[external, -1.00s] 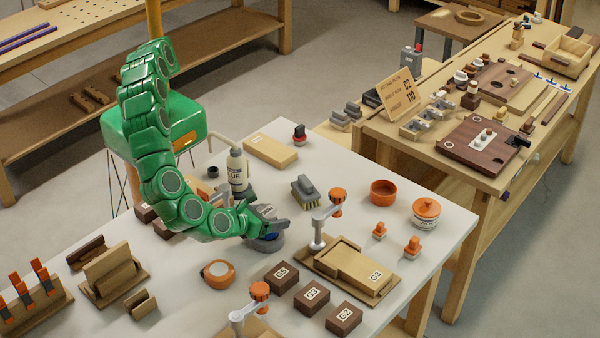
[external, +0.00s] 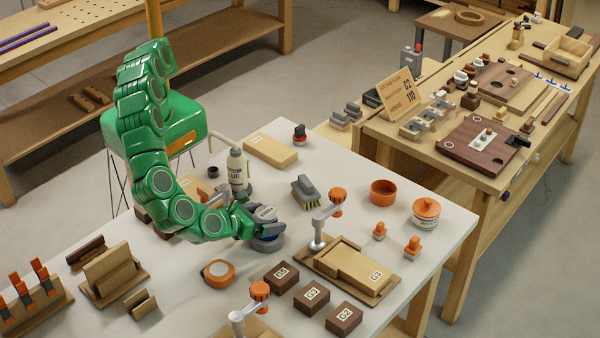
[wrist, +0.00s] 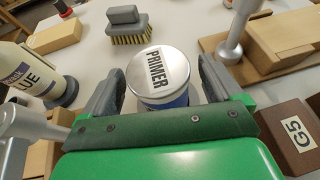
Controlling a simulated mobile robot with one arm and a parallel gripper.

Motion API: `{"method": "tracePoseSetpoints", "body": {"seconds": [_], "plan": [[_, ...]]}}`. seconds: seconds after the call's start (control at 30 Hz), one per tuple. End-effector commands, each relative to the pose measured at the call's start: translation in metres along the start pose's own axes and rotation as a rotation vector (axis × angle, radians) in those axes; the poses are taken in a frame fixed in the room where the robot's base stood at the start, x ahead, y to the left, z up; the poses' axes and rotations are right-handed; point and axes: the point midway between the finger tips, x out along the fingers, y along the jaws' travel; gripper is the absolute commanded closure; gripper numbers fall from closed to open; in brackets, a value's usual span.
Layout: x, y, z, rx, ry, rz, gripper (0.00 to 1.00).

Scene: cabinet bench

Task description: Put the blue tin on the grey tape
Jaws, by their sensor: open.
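The blue tin (external: 267,228) has a pale lid marked PRIMER. In the external view it stands upright on the grey tape (external: 268,246), a flat grey ring on the bench. In the wrist view the tin's lid (wrist: 161,72) lies between the fingers, with some blue side below it. My gripper (wrist: 160,88) is open, with a finger on each side of the tin and gaps between them and it. In the external view my gripper (external: 248,225) is at the tin's left side.
An orange tape (external: 218,272) lies front left of the tin. A glue bottle (external: 237,170) stands behind left, a brush (external: 305,190) behind right. A grey clamp (external: 320,230) stands close on the right. Dark blocks (external: 282,276) lie in front.

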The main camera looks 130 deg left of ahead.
Motion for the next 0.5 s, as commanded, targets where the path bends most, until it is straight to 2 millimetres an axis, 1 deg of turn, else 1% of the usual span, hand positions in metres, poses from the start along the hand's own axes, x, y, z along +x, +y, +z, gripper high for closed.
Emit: {"method": "tracePoseSetpoints", "body": {"seconds": [0.03, 0.4, 0.5], "plan": [[-0.009, -0.001, 0.000, -0.001, 0.001, -0.003, 0.08], [-0.076, -0.001, -0.001, 0.000, 0.004, -0.006, 0.08], [-0.088, -0.001, 0.000, -0.001, 0.002, -0.002, 0.08]]}}
